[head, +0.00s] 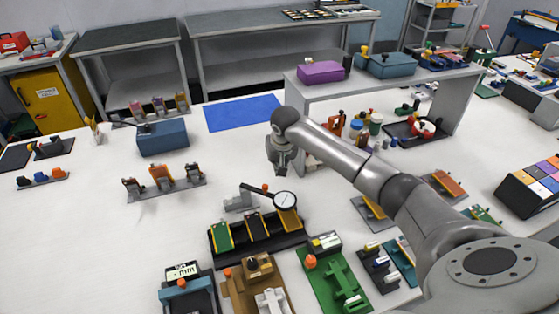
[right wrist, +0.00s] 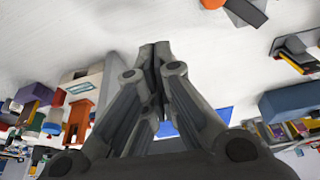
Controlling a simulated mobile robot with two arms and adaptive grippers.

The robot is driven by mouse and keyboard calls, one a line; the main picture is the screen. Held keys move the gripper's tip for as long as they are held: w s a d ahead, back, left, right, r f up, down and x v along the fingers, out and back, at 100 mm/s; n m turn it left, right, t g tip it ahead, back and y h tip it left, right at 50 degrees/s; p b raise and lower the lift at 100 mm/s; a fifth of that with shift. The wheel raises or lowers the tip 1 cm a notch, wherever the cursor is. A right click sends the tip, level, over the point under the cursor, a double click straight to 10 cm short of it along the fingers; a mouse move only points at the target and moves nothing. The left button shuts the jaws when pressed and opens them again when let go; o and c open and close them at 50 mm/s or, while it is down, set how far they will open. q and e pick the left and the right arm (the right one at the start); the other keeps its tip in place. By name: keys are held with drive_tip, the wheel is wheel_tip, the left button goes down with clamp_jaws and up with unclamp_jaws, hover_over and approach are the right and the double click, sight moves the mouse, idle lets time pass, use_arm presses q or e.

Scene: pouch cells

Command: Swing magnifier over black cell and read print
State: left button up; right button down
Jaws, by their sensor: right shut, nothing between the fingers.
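A magnifier (head: 285,200) with a round pale lens, dark rim and dark arm stands over the right end of a dark rack (head: 262,250). An orange knob (head: 265,187) sits near its arm, beside a grey base (head: 238,203). In the head view, the lens overlaps the top of the yellow-orange cell (head: 289,219). The black cell (head: 257,229) lies in the middle slot, left of the lens, and a green cell (head: 222,236) is at the left. My right gripper (head: 283,172) is above the table behind the magnifier, apart from it. In the right wrist view its fingers (right wrist: 155,52) are together and empty.
Orange-and-grey fixtures (head: 163,178) and a blue box (head: 162,137) stand to the left. A blue mat (head: 242,113) lies behind. A grey riser shelf (head: 300,93) with bottles beneath is at the back right. Several fixtures, including a green one (head: 333,282), crowd the front.

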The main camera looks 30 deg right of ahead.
drive_tip(key=f+p, duration=0.1)
drive_tip(key=s+f+p, duration=0.1)
drive_tip(key=f, duration=0.1)
drive_tip(key=s+f+p, duration=0.1)
drive_tip(key=shift+s+a+f, duration=0.1)
drive_tip(key=shift+a+f, duration=0.3)
idle(0.4)
